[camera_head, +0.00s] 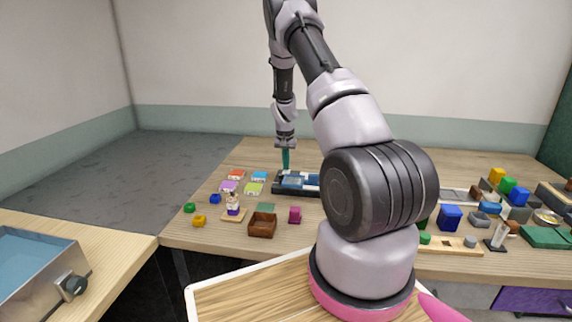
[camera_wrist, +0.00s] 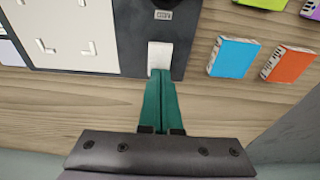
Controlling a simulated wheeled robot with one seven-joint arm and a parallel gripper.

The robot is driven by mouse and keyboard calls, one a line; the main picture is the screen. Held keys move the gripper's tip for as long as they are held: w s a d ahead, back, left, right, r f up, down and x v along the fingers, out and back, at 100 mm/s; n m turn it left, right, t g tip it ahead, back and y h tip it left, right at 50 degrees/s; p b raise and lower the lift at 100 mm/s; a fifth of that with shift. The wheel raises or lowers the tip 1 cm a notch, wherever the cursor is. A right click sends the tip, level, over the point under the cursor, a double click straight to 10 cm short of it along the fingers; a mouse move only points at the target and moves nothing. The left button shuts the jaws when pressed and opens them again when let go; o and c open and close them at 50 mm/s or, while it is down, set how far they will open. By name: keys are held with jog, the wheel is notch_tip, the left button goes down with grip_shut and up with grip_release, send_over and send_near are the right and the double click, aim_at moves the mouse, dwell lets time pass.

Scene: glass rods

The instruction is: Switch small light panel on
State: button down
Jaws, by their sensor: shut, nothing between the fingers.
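The small light panel (camera_head: 290,190) lies on the table in the head view, partly hidden by my arm on its right. In the wrist view, its dark base (camera_wrist: 182,40) carries a pale plate (camera_wrist: 75,28) with L-shaped corner marks. A white switch (camera_wrist: 160,54) sits near the base's edge. My gripper (camera_wrist: 161,73) has teal fingers, shut and empty, with the tips right at the switch; I cannot tell whether they press on it. In the head view my gripper (camera_head: 286,166) points down at the panel's back left. I cannot tell if the panel is lit.
Blue (camera_wrist: 233,57) and orange (camera_wrist: 288,64) flat blocks lie beside the panel in the wrist view. In the head view, a figurine (camera_head: 233,204), a brown box (camera_head: 262,225) and a magenta block (camera_head: 295,215) stand in front. Several blocks crowd the right; the table behind is clear.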

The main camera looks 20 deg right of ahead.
jog(key=shift+s+f, duration=0.1)
jog(key=shift+s, duration=0.05)
jog(key=shift+s+a, duration=0.5)
jog(key=shift+s, duration=0.1)
jog(key=shift+r, duration=0.2)
notch_tip(320, 180, up, 14)
jog(key=s+a, duration=0.1)
jog(key=shift+s+f, duration=0.15)
jog(key=shift+s, duration=0.2)
jog(key=shift+a, duration=0.1)
